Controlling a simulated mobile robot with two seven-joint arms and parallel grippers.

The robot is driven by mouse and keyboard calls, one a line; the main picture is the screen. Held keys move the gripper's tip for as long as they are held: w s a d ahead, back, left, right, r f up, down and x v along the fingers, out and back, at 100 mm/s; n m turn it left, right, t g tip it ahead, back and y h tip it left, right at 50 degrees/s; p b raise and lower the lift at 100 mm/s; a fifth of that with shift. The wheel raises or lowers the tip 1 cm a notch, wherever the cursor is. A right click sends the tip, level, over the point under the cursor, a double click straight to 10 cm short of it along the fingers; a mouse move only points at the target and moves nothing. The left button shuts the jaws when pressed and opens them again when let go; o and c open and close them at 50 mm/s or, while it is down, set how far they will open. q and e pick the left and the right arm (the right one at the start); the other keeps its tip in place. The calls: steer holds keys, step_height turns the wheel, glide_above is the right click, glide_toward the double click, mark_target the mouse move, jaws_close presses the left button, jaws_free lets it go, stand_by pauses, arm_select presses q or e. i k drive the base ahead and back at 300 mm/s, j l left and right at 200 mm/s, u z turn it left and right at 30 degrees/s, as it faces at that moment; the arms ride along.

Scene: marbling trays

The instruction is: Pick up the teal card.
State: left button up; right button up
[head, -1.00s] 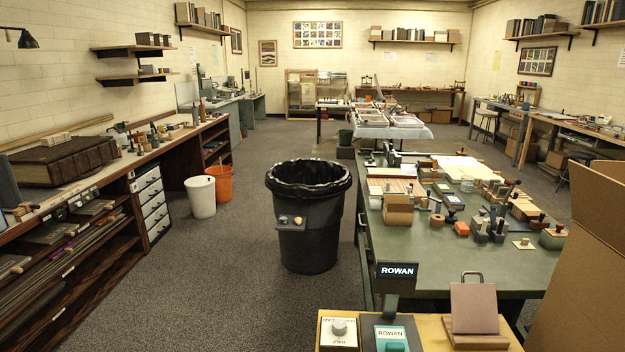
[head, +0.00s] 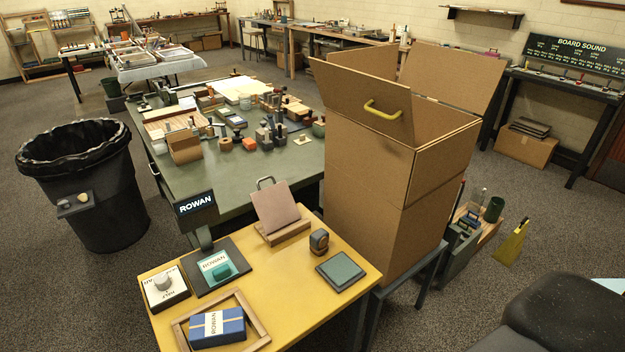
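The stand carries an upright black ROWAN sign (head: 195,203). Neither of my grippers is in view.
A tall cardboard box (head: 385,190) stands behind right; a bin (head: 90,190) stands left.

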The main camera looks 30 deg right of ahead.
mark_target(216, 264)
steer(key=j+z, duration=0.2)
steer(key=z, duration=0.15)
steer(key=i+j+z, duration=0.1)
steer(key=z, duration=0.25)
steer(key=j+z, duration=0.65)
steer(key=j, duration=0.15)
steer(key=k+j+z, duration=0.2)
steer(key=j, duration=0.2)
steer(key=k+j, duration=0.1)
steer(key=j, duration=0.5)
steer(key=k+j+z, duration=0.1)
steer(key=j, duration=0.55)
